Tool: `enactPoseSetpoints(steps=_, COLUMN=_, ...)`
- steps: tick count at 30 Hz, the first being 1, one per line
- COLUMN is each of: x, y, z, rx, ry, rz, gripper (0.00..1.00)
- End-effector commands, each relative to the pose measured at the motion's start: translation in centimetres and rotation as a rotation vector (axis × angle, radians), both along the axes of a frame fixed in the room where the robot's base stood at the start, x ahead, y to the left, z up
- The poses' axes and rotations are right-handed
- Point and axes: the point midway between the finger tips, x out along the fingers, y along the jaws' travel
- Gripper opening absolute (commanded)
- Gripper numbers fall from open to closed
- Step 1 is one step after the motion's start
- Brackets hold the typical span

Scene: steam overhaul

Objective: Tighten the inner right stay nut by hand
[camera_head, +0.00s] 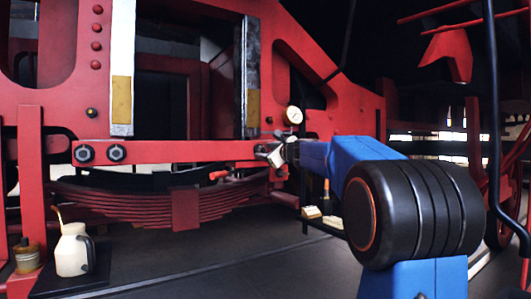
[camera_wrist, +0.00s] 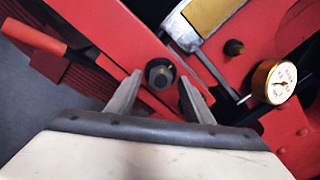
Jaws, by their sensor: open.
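A dark hex nut (camera_wrist: 160,74) with a light stud centre sits on the red stay bar (camera_head: 190,151). In the wrist view it lies between the tips of my open gripper (camera_wrist: 160,80), with a gap visible on each side. Which of the right-hand nuts it is I cannot tell for sure. Two similar nuts, an outer one (camera_head: 85,153) and an inner one (camera_head: 116,152), show at the bar's left end.
A round brass gauge (camera_head: 293,115) is on the red frame close to my gripper; it also shows in the wrist view (camera_wrist: 281,83). A red-handled item (camera_head: 219,174) lies below the bar, near the leaf spring (camera_head: 130,203). A cream oil can (camera_head: 74,250) stands lower left.

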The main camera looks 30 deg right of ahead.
Motion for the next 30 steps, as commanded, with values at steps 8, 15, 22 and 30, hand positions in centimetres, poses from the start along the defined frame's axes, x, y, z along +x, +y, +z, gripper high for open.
enactPoseSetpoints(steps=8, x=-3.7, y=-0.2, z=0.1, rx=0.0, ry=-0.002, rz=-0.002, gripper=0.47)
enactPoseSetpoints(steps=15, x=-8.4, y=-0.3, z=0.1, rx=-0.001, ry=-0.001, rz=-0.003, gripper=0.47)
enactPoseSetpoints(steps=22, x=-12.9, y=-0.5, z=0.1, rx=-0.001, ry=-0.001, rz=-0.003, gripper=0.47)
enactPoseSetpoints(steps=30, x=-16.4, y=-0.7, z=0.0, rx=0.0, ry=0.0, rz=-0.002, gripper=0.47)
